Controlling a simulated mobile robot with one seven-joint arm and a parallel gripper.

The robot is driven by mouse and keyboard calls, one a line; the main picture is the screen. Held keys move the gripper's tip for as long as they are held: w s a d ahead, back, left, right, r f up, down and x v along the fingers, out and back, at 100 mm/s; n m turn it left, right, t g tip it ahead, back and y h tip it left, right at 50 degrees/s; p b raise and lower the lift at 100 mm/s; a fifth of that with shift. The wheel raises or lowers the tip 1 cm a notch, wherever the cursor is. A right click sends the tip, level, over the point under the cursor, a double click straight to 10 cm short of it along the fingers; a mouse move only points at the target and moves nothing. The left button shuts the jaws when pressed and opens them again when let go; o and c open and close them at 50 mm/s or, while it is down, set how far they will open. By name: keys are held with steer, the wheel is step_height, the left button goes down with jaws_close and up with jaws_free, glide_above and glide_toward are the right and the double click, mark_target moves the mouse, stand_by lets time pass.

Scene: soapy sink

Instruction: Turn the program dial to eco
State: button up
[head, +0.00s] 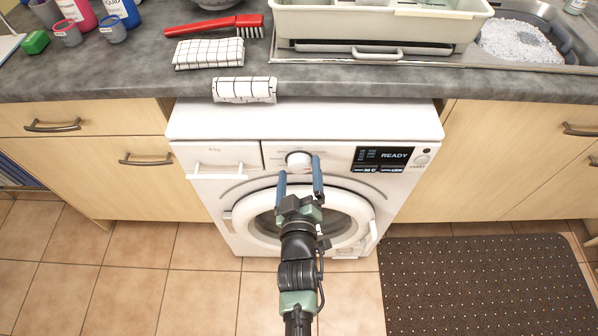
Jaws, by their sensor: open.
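The white program dial (299,159) sits on the front panel of the white washing machine (215,125), left of the dark display (392,158), which reads READY. My gripper (299,173) is open, with its two blue fingers pointing at the panel, one on either side of the dial's lower part in the picture. I cannot tell whether the fingers touch the dial or stay apart from it. The dial's markings and its present setting are too small to read.
A grey worktop (120,75) overhangs the machine, with a checked cloth (245,90) hanging over its edge. The detergent drawer (220,158) is left of the dial, and the round door (345,205) is below. A dark mat (490,290) lies at the right.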

steer(key=s+r+p, duration=0.1)
steer(key=s, duration=1.2)
steer(key=shift+r+p, duration=0.3)
steer(key=shift+r, duration=0.05)
steer(key=shift+w, duration=0.15)
